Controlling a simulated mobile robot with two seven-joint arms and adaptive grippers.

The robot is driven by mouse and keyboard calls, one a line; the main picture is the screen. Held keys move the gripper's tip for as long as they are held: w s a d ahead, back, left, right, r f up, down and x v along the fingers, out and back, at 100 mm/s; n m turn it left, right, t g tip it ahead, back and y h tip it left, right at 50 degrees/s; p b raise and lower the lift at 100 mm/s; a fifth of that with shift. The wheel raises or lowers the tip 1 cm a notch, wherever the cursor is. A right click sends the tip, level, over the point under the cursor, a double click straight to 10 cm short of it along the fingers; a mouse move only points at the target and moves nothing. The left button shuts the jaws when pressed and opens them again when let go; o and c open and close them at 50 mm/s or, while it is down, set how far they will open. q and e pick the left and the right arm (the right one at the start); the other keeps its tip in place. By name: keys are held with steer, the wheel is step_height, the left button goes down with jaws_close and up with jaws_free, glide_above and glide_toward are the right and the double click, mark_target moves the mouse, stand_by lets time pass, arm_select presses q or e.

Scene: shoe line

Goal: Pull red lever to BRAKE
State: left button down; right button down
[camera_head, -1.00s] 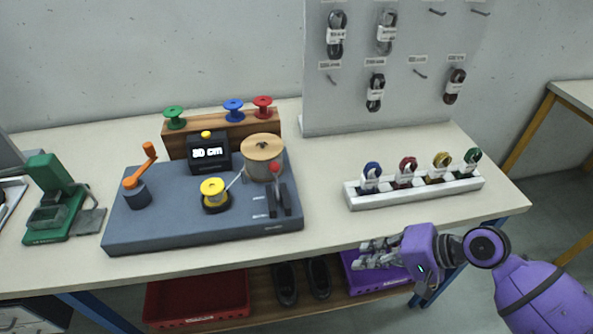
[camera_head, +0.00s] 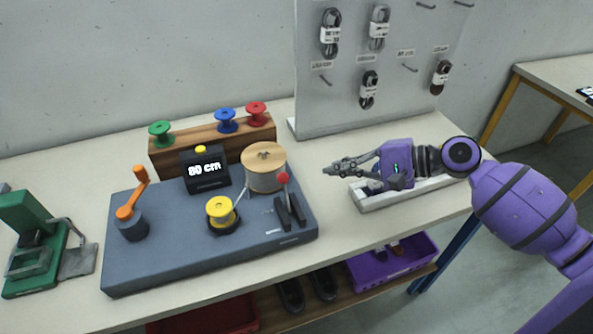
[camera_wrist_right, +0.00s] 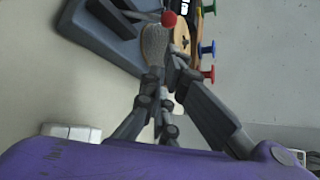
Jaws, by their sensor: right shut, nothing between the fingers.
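The red-knobbed lever (camera_head: 283,178) stands up from a black slotted bracket (camera_head: 290,212) at the right end of the blue-grey machine base (camera_head: 160,262). Its red knob also shows in the right wrist view (camera_wrist_right: 169,19), beyond my fingertips. My right gripper (camera_head: 330,171) is shut and empty, pointing left, to the right of the knob and apart from it. In the right wrist view the fingers (camera_wrist_right: 170,60) come together, with the wooden-topped drum behind them. The small labels by the lever are too small to read. My left gripper is not in view.
A wooden-topped drum (camera_head: 264,170) stands just behind the lever. A yellow spool (camera_head: 221,211), an "80 cm" display (camera_head: 206,168) and an orange crank (camera_head: 133,195) share the base. A pegboard (camera_head: 350,80) stands behind.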

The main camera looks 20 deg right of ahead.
mark_target(286, 194)
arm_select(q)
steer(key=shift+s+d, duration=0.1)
arm_select(e)
steer(key=x, duration=1)
steer(key=shift+p, duration=0.35)
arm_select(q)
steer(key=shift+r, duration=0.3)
arm_select(e)
steer(key=shift+a, duration=0.1)
